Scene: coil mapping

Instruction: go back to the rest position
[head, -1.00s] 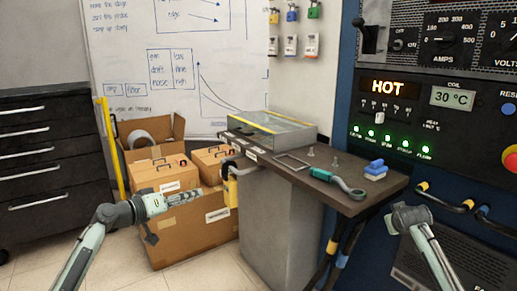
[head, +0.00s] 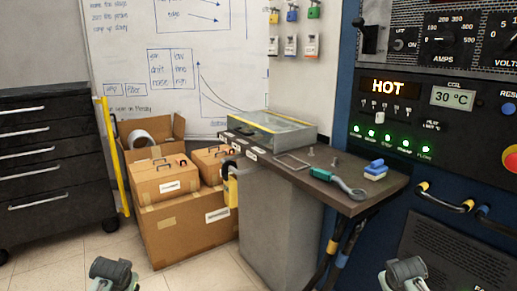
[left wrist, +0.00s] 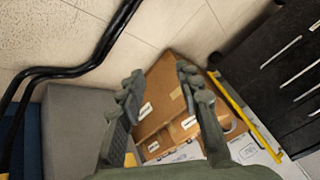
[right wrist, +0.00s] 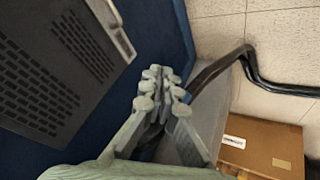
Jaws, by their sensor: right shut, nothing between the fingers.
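My left gripper (left wrist: 160,95) is open and empty in the left wrist view, its two fingers apart with cardboard boxes and floor visible beyond. My right gripper (right wrist: 163,90) is shut and empty in the right wrist view, its fingertips together in front of the blue cabinet and dark cables. In the head view only parts of my two arms show at the bottom edge, one left and one right. The grippers themselves are hidden there.
The control cabinet (head: 400,150) is at right, a black drawer unit (head: 50,160) at left. Floor at front left is clear.

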